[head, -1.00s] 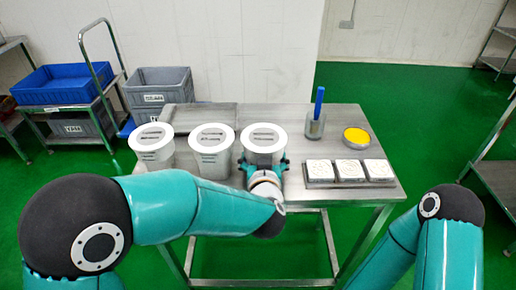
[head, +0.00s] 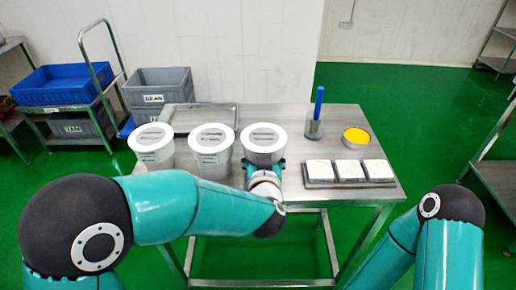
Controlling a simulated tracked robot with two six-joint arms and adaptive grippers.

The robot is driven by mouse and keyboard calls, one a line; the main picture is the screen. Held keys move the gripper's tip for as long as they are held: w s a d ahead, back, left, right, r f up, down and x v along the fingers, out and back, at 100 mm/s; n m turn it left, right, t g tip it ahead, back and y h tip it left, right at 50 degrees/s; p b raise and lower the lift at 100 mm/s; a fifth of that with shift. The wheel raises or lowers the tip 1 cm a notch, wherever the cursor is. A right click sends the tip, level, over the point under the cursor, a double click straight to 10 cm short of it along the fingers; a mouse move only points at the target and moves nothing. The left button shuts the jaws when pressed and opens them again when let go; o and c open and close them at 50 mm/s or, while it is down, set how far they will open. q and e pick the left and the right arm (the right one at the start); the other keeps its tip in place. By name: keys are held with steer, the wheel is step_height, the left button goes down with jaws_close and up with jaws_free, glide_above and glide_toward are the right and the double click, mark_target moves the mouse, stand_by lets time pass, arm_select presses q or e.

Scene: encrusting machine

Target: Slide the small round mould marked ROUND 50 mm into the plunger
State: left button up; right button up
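Three white square pieces, the left one (head: 319,171), the middle one (head: 349,170) and the right one (head: 378,170), lie on a dark tray at the table's right; their markings are too small to read, so I cannot tell which is ROUND 50 mm. A blue-handled tool (head: 318,103) stands in a clear holder (head: 314,129) behind them; I cannot tell whether it is the plunger. My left gripper (head: 264,166) is at the near side of the right white lidded tub (head: 264,137). Its fingers are mostly hidden. My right gripper is out of view.
Two more white lidded tubs, the middle one (head: 211,137) and the left one (head: 151,138), stand left of my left gripper. A yellow-filled round dish (head: 356,136) sits at the back right. A shallow metal tray (head: 205,116) lies behind the tubs. The front right tabletop is narrow but clear.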

mark_target(264, 143)
arm_select(q)
steer(key=shift+r, duration=0.1)
steer(key=shift+r, duration=0.15)
steer(key=shift+r+p, duration=2.35)
steer(key=shift+r, duration=0.05)
steer(key=shift+f, duration=0.1)
